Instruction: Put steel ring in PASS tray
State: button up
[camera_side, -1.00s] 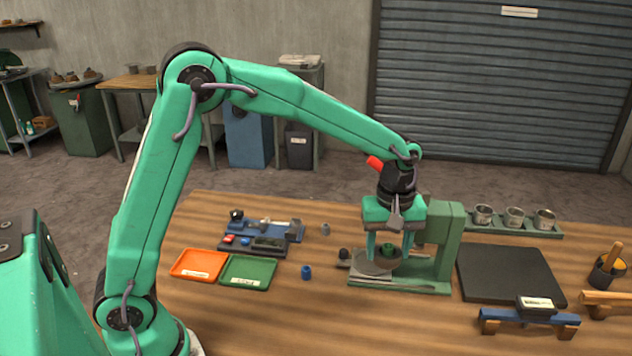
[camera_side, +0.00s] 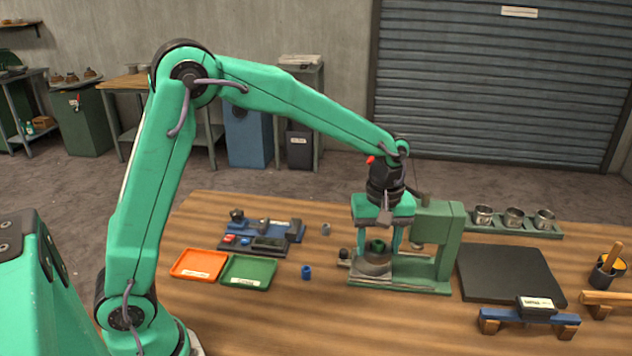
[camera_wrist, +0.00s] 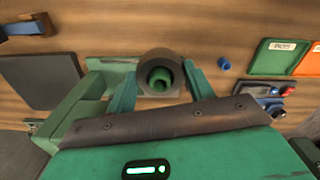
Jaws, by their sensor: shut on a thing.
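The steel ring (camera_wrist: 145,62) shows as a grey round piece with a green round part (camera_wrist: 160,77) in its opening. My gripper (camera_wrist: 160,82) has its two green fingers on either side of it and is shut on it. In the side view my gripper (camera_side: 379,257) and the grey piece (camera_side: 377,268) are over the base of the green press-like stand (camera_side: 447,240). I cannot tell whether the ring is clear of the base. The green tray (camera_side: 247,272), with a white label, lies to the left; it also shows in the wrist view (camera_wrist: 270,62).
An orange tray (camera_side: 198,264) adjoins the green tray. A small blue cylinder (camera_side: 306,272) stands between the green tray and the stand. A tool rack (camera_side: 265,235) is behind the trays. A dark mat (camera_side: 510,275) and metal cups (camera_side: 515,217) are to the right.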

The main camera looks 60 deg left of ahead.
jog(key=s+a+f+n, duration=0.2)
jog(key=s+a, duration=0.7)
jog(key=a, duration=0.2)
jog(key=s+a+f+n, duration=0.3)
jog(key=s+a, duration=0.6)
jog(key=a, duration=0.3)
jog(key=shift+s+a+n, duration=0.2)
jog(key=shift+n, duration=0.1)
jog(key=shift+f, duration=0.15)
jog(key=shift+f, duration=3.3)
jog(key=shift+f, duration=0.3)
jog(key=o, duration=1.3)
